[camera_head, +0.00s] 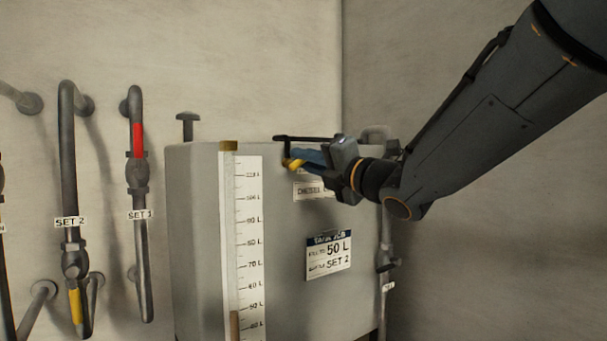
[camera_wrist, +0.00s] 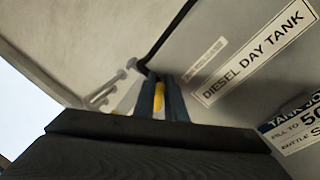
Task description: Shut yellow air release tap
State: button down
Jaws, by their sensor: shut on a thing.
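A yellow tap handle (camera_head: 292,163) shows at the upper front of the grey diesel day tank, just below a dark pipe. My gripper (camera_head: 303,159) reaches it from the right, its blue fingers shut on the handle. In the wrist view the yellow handle (camera_wrist: 159,97) sits between the two fingers (camera_wrist: 162,100). The fingers hide much of the tap, so its exact turn is hard to tell. Another yellow handle (camera_head: 75,305) is on the SET 2 pipe at the lower left, well away from my gripper.
The day tank (camera_head: 195,230) carries a litre scale (camera_head: 249,235) and a job card (camera_head: 328,255). A pipe with a red handle (camera_head: 137,140) is on the wall to the left. Pipework runs down the tank's right side. Bare wall lies at the far right.

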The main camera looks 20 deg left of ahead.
jog(key=m+t+b, duration=0.1)
jog(key=m, duration=0.2)
jog(key=f+m+h+b, duration=0.1)
jog(key=m+b, duration=0.1)
jog(key=m, duration=0.1)
jog(key=shift+f+m+t, duration=0.15)
jog(key=shift+m+t, duration=0.25)
jog(key=shift+m+b, duration=0.3)
jog(key=shift+b, duration=0.05)
jog(key=c, duration=1.8)
grip_release()
jog(key=shift+a, duration=0.1)
jog(key=shift+s+d, duration=0.1)
jog(key=shift+d, duration=0.25)
jog(key=b+v, duration=0.1)
jog(key=v, duration=0.6)
jog(key=shift+s, duration=0.15)
